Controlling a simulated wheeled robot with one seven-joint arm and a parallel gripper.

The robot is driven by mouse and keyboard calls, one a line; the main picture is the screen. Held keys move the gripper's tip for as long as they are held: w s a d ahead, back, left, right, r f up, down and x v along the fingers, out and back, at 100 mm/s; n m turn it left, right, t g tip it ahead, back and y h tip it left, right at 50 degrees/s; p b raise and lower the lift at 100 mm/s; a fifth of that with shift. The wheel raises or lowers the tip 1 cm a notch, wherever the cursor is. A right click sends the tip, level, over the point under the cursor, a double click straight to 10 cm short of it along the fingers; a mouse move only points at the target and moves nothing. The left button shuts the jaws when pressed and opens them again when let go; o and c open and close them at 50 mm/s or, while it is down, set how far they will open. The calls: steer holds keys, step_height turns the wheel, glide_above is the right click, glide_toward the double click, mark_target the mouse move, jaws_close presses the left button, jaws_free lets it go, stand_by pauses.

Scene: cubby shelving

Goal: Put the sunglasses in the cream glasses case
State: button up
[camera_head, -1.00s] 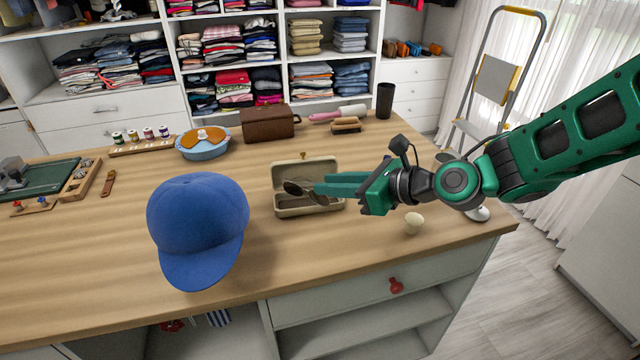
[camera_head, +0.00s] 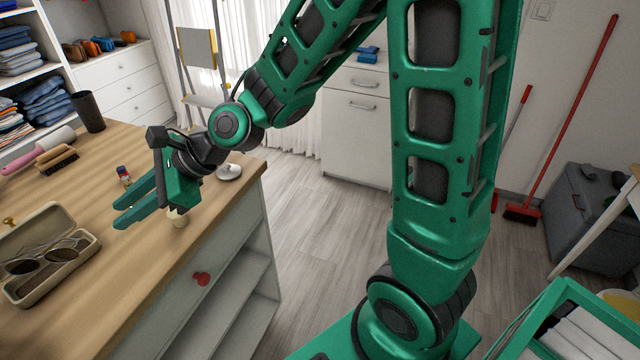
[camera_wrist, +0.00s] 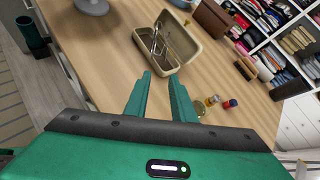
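The cream glasses case (camera_head: 38,226) lies open on the wooden counter at the left of the head view. The sunglasses (camera_head: 24,267) lie in it, lenses toward the near side, temples over the inside. In the wrist view the case (camera_wrist: 186,62) is ahead of my fingers, with the sunglasses (camera_wrist: 157,44) inside. Whether they sit fully below the rim is hard to tell. My gripper (camera_head: 120,214) is open and empty, to the right of the case and above the counter. Its two fingers (camera_wrist: 160,76) are apart in the wrist view.
A small cream knob-like object (camera_head: 178,218) is close beside my gripper. A small bottle (camera_head: 124,175) and a white round base (camera_head: 229,172) stand nearby. A brush (camera_head: 57,158) and dark cup (camera_head: 88,112) are behind. The counter's right edge is close to my gripper.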

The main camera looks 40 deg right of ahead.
steer(key=s+d+f+n+h, duration=0.2)
steer(key=d+n+h, duration=0.2)
steer(key=d, duration=0.9)
steer(key=s+d+f+n+h, duration=0.1)
steer(key=d+f+n+h, duration=0.15)
steer(key=d, duration=0.95)
steer(key=s+d+r+n+g+h, duration=0.2)
steer(key=s+d+n+g+h, duration=0.2)
steer(key=s+d, duration=1.3)
steer(key=s+n, duration=0.2)
steer(key=s, duration=0.1)
steer(key=shift+s+d+r+g, duration=0.2)
steer(key=shift+d+g, duration=0.1)
steer(key=shift+g, duration=0.1)
steer(key=shift+w, duration=0.15)
steer(key=shift+w+f, duration=0.25)
steer(key=shift+w, duration=0.25)
steer(key=shift+c, duration=0.6)
